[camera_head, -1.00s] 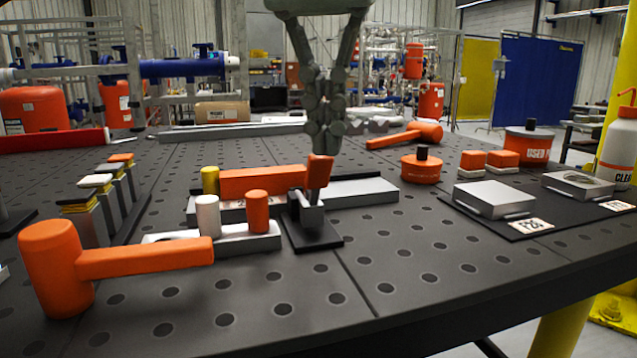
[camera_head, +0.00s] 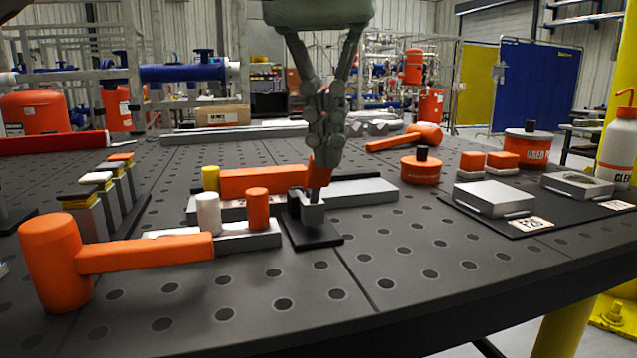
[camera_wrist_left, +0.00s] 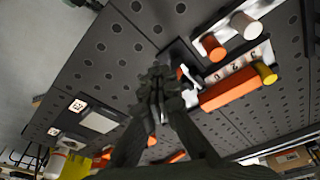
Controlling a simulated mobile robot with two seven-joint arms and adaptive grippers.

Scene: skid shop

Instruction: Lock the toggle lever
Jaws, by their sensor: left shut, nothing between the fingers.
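The toggle clamp (camera_head: 313,212) stands on a black base plate near the middle of the table. Its orange-tipped lever (camera_head: 309,172) stands roughly upright and is partly hidden behind my fingers. My left gripper (camera_head: 320,180) is shut and empty, pointing down with its fingertips at the lever, just above the clamp's metal body. I cannot tell whether they touch. In the left wrist view my gripper (camera_wrist_left: 157,75) is beside the clamp (camera_wrist_left: 189,94), which it partly covers. A long orange block (camera_head: 262,181) lies left of the clamp. My right gripper is not in view.
White (camera_head: 208,213) and orange (camera_head: 257,208) cylinders stand on a grey block in front. An orange mallet (camera_head: 145,254) is at the front left. Metal blocks (camera_head: 494,198) lie on a dark mat at right. The table's front middle is clear.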

